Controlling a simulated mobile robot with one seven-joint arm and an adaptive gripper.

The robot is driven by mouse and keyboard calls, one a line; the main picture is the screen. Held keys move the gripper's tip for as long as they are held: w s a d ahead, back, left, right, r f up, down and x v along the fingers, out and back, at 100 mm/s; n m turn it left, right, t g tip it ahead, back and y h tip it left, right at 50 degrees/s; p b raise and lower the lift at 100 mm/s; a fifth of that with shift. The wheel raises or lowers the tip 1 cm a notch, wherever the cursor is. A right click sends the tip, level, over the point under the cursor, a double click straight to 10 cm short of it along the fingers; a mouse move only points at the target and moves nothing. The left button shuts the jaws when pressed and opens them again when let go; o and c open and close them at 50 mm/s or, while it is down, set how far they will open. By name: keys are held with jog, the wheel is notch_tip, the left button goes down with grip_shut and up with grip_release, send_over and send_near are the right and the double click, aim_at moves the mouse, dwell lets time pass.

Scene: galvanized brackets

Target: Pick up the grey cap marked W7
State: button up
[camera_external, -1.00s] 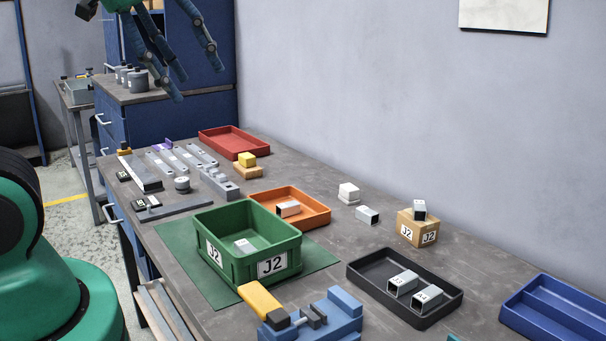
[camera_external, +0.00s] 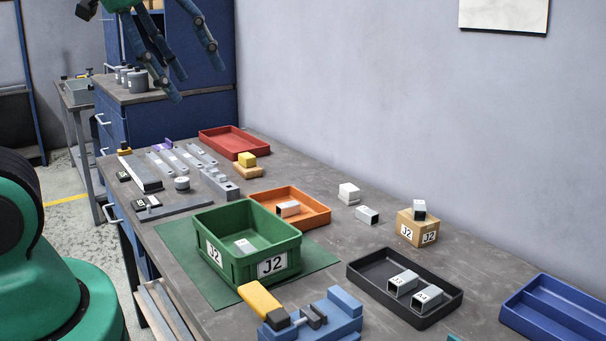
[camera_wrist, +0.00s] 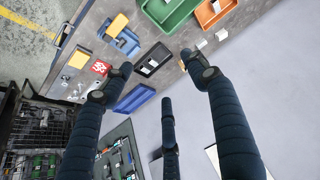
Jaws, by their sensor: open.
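Several grey, square-ended caps show in the external view; I cannot read W7 on any. Two lie in the black tray (camera_external: 358,281): one cap (camera_external: 402,284) beside another cap (camera_external: 428,297). One cap (camera_external: 288,208) is in the orange tray (camera_external: 262,197), and a grey piece (camera_external: 243,246) is in the green J2 bin (camera_external: 235,271). One cap (camera_external: 368,215) lies on the bench, and one cap (camera_external: 419,209) sits on the cardboard J2 box (camera_external: 407,231). My gripper (camera_external: 186,78) is open and empty, high above the far-left end; its fingers spread in the wrist view (camera_wrist: 158,75).
A blue vise (camera_external: 338,318) with a yellow block stands at the front. A blue tray (camera_external: 556,315) is at the right, a red tray (camera_external: 232,142) at the back. Grey bars and brackets (camera_external: 180,158) crowd the left.

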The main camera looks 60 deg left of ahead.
jog(key=shift+w, duration=0.1)
jog(key=w+a+g+y, duration=0.1)
jog(key=w+a, duration=1)
jog(key=w, duration=0.1)
jog(key=w+a+f+g, duration=0.1)
jog(key=w+a+f, duration=0.25)
jog(key=a, duration=0.45)
jog(key=w+a+f+g, duration=0.1)
jog(key=w+a+f, duration=0.25)
jog(key=a, duration=0.45)
jog(key=n+g+p, duration=0.1)
jog(key=g, duration=0.2)
send_over(182, 180)
jog(key=d, duration=0.1)
notch_tip(182, 180, down, 22)
jog(key=shift+w+d+r, duration=0.1)
jog(key=shift+w+r, duration=0.1)
jog(key=shift+a+f+b, duration=0.15)
jog(key=shift+f, duration=1.25)
jog(key=shift+a+f+b, duration=0.1)
jog(key=shift+a+f, duration=0.1)
jog(key=shift+f, duration=1.25)
jog(key=shift+a+f+b, duration=0.15)
jog(key=shift+f, duration=1.25)
